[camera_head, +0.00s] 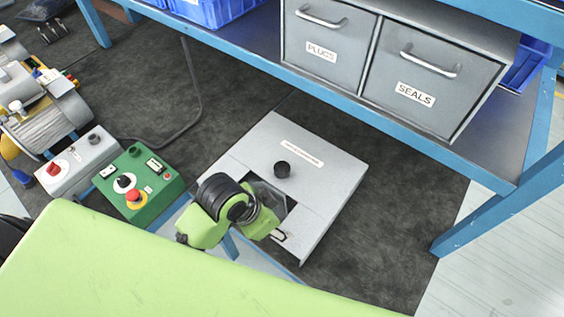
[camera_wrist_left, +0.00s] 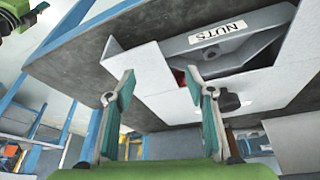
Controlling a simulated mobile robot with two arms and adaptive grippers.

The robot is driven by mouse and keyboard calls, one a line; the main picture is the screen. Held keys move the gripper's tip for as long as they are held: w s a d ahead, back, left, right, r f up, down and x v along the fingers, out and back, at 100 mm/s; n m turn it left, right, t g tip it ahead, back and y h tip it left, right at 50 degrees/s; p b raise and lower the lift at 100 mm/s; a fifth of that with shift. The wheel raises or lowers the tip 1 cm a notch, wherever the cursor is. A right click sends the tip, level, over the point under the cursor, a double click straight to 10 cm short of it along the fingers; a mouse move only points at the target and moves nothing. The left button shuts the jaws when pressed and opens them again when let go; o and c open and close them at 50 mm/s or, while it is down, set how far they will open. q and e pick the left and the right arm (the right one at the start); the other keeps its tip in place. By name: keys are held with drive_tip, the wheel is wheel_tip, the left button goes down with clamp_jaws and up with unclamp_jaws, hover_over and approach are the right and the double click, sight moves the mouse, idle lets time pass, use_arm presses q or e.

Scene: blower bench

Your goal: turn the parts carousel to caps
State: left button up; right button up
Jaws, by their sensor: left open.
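The parts carousel appears as a flat grey housing (camera_head: 335,185) on the dark bench mat, with a black knob (camera_head: 282,169) on top and a cut-out at its near side. Its small top label is too blurred to read. In the left wrist view, a grey part inside the housing bears a label reading NUTS (camera_wrist_left: 222,34); no caps label is legible. My left gripper (camera_wrist_left: 160,80) is open, with the housing beyond its fingertips and nothing between them. In the head view it is over the cut-out, partly hidden by my wrist. My right gripper is not identifiable.
A green control box (camera_head: 146,188) with a red button and a grey box with a red knob (camera_head: 80,165) stand to the left. Drawers labelled PLUGS (camera_head: 321,52) and SEALS (camera_head: 416,94) are behind on a blue-framed shelf. Bare mat lies right of the housing.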

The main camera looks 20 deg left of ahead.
use_arm(q)
drive_tip(key=w+d+m, duration=0.1)
drive_tip(key=w+d+r+m, duration=0.1)
drive_tip(key=w+d+m, duration=0.1)
drive_tip(key=w+d+r+m+g, duration=0.1)
drive_tip(key=w+m, duration=0.1)
drive_tip(key=shift+d+r+h, duration=0.15)
drive_tip(key=shift+d+h, duration=0.05)
drive_tip(key=shift+h, duration=0.2)
drive_tip(key=w+m, duration=0.1)
drive_tip(key=w+r+m, duration=0.1)
drive_tip(key=w+m, duration=0.1)
drive_tip(key=shift+w+d+r+m+g+y, duration=0.1)
drive_tip(key=shift+d+r+m+g+y, duration=0.1)
drive_tip(key=shift+r+m+g+y, duration=0.15)
drive_tip(key=w+a+r+m+g+y, duration=0.1)
drive_tip(key=w+a+r+m+y, duration=0.15)
drive_tip(key=w+r+m, duration=0.2)
drive_tip(key=m, duration=0.1)
approach(282, 167)
drive_tip(key=shift+g, duration=0.35)
drive_tip(key=f+p, duration=0.1)
drive_tip(key=f, duration=0.2)
drive_tip(key=f+p, duration=0.1)
drive_tip(key=f, duration=0.2)
drive_tip(key=f+p, duration=0.1)
drive_tip(key=f, duration=0.2)
drive_tip(key=shift+w+d+f, duration=0.1)
drive_tip(key=shift+w+d, duration=0.05)
drive_tip(key=shift+w, duration=0.2)
